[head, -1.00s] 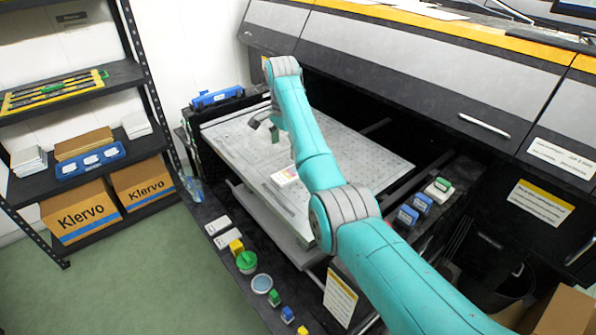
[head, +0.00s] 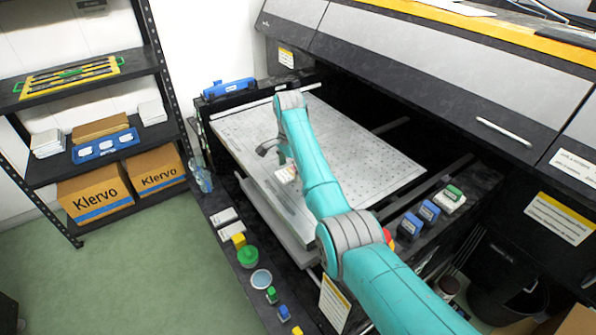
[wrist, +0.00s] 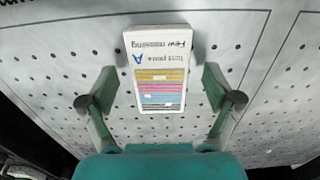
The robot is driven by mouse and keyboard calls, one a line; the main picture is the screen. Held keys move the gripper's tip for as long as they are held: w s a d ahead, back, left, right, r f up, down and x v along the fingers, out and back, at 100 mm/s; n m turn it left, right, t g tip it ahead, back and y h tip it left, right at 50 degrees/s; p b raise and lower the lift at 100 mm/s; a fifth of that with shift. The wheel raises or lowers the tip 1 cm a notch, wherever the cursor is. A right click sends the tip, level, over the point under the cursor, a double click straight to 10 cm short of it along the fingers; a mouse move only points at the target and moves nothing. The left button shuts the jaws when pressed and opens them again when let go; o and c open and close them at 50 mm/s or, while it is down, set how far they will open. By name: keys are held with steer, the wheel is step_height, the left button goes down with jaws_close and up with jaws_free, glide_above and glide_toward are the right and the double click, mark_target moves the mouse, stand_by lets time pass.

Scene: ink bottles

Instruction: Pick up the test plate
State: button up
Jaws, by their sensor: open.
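The test plate (wrist: 157,72) is a small white card with yellow, pink, blue and dark stripes and handwriting that reads upside down. It lies flat on the perforated grey bed (head: 360,160) of the machine. In the head view the plate (head: 288,174) is partly hidden by my arm. My gripper (wrist: 163,101) is open and empty in the wrist view. Its two fingers stand apart on either side of the plate's lower part, with clear space between each finger and the plate. In the head view my gripper (head: 277,153) is beside the plate, above the bed.
A blue-capped bottle or tool (head: 228,87) lies at the bed's far end. Several small ink bottles and a green-lidded jar (head: 247,257) line the front ledge. Blue stamps (head: 411,224) stand to the right. The machine's grey cover (head: 400,60) overhangs behind. The bed around the plate is clear.

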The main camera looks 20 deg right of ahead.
steer(key=shift+d, duration=0.1)
steer(key=c, duration=1.3)
